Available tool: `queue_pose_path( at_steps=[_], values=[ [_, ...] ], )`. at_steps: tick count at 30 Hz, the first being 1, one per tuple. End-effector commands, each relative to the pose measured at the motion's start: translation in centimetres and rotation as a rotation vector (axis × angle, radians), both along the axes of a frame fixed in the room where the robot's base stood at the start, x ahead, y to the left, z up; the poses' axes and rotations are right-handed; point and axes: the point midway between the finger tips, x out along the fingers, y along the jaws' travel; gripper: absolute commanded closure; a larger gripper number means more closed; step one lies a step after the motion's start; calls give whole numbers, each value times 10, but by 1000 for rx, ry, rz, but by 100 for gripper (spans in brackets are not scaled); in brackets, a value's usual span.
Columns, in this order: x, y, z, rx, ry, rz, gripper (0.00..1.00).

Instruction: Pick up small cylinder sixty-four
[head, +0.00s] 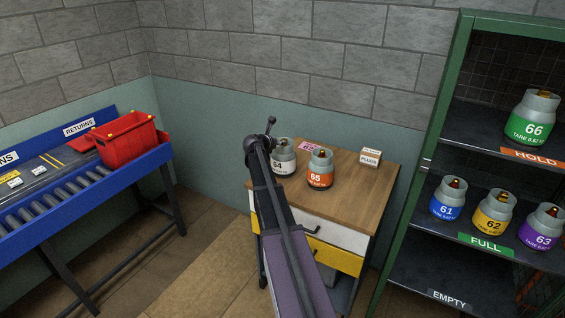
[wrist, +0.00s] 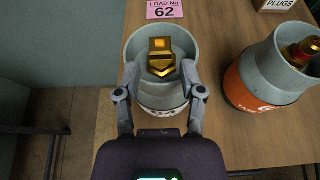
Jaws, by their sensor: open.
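Small cylinder sixty-four (head: 286,158), grey with a white band, stands upright on the wooden bench, partly hidden by my arm in the head view. In the wrist view, cylinder sixty-four (wrist: 136,49) shows from above, with a grey collar around a brass valve (wrist: 161,58). My gripper (wrist: 160,72) is open, its fingertips on either side of the valve over the near side of the collar. I cannot tell whether they touch it. My gripper also shows in the head view (head: 262,141), left of the cylinder's top.
Orange-banded cylinder 65 (head: 320,170) stands close on the right. A plugs box (head: 371,158) and pink load card 62 (wrist: 165,10) lie behind. A green rack (head: 432,140) with several cylinders is at right. A red crate (head: 127,142) sits on the blue conveyor (head: 60,222) at left.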

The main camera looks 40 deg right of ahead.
Motion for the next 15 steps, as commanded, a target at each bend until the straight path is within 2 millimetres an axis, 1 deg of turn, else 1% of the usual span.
queue_pose_path(
  at_steps=[5,12,15],
  values=[
    [3,-11,-5,0,-1,-1,49],
    [12,-35,-16,-1,0,-1,49],
    [15,-43,-18,0,0,-1,49]
  ],
)
